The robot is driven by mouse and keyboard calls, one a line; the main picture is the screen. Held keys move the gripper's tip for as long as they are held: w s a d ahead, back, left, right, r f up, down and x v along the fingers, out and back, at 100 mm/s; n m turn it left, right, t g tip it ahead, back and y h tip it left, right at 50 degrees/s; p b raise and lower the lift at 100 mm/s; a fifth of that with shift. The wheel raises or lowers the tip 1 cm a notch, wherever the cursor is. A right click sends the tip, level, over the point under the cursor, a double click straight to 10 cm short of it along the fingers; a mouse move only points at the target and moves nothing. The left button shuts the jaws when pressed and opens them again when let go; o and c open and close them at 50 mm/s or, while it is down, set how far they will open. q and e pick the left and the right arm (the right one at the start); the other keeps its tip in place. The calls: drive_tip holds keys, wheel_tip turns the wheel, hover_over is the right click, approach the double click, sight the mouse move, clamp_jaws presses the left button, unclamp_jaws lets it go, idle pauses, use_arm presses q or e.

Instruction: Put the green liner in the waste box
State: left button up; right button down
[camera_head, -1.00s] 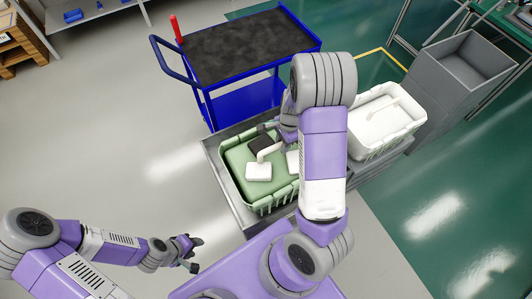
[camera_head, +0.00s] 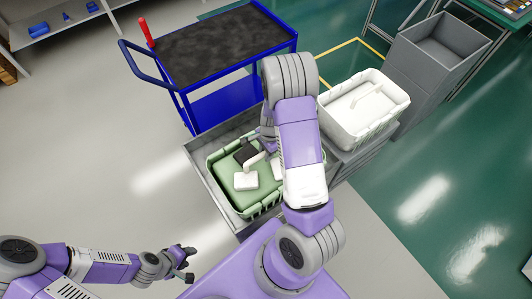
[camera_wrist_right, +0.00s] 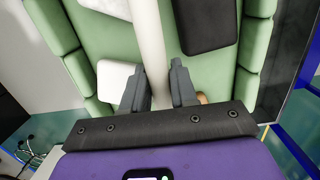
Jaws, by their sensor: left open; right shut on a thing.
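The green liner (camera_head: 222,178) is a light-green basket shape with a white handle, seated in a grey metal tray (camera_head: 203,168). White and dark blocks show on it. In the right wrist view, my right gripper (camera_wrist_right: 159,88) is shut on the white bar of the green liner (camera_wrist_right: 88,35). In the head view my right arm partly hides that gripper. My left gripper (camera_head: 187,264) is open and empty, low at the left, over the floor. A grey open-topped box (camera_head: 408,72) stands at the upper right; I cannot tell for sure whether it is the waste box.
A white basket (camera_head: 372,122) with a handle stands right of my right arm, on a grey stand. A blue trolley (camera_head: 215,50) with a dark top stands just behind the tray. Bare floor lies at the left and the lower right.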

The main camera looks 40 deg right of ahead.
drive_tip(key=shift+r, duration=0.15)
drive_tip(key=shift+f, duration=0.2)
drive_tip(key=c, duration=0.9)
unclamp_jaws()
drive_tip(key=shift+r, duration=0.15)
drive_tip(key=r+p, duration=0.1)
drive_tip(key=r, duration=0.3)
drive_tip(key=d+r+p, duration=0.1)
drive_tip(key=r+p, duration=0.1)
drive_tip(key=r, duration=0.2)
drive_tip(key=r+p, duration=0.1)
drive_tip(key=r, duration=0.3)
drive_tip(key=shift+s+d+p, duration=0.1)
drive_tip(key=shift+d+p, duration=0.1)
drive_tip(key=shift+p, duration=0.15)
